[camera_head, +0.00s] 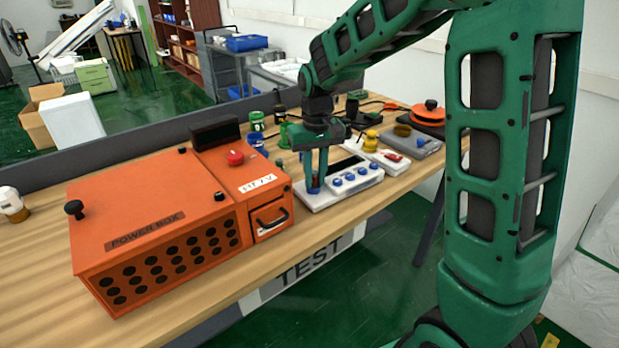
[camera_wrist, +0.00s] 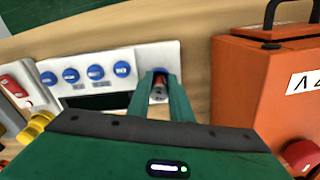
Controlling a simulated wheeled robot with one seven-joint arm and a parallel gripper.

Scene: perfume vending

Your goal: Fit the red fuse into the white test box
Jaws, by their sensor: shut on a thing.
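The white test box (camera_head: 318,200) lies on the wooden bench in the head view, with a row of blue knobs and a dark display. My gripper (camera_head: 315,183) points down over its left end. In the wrist view, my gripper (camera_wrist: 161,92) is shut on the red fuse (camera_wrist: 160,84), a small red piece with a metallic end. The test box (camera_wrist: 150,54) is below it there, with a blue part just beyond the fuse. The fingers hide most of the fuse. I cannot tell whether the fuse is seated in the box or just above it.
A large orange power box (camera_head: 150,215) stands left of the test box and also shows in the wrist view (camera_wrist: 262,75). A white unit with a red switch (camera_head: 391,156), a yellow knob (camera_head: 370,140) and a grey device (camera_head: 418,142) are to the right. Green and blue cylinders stand behind.

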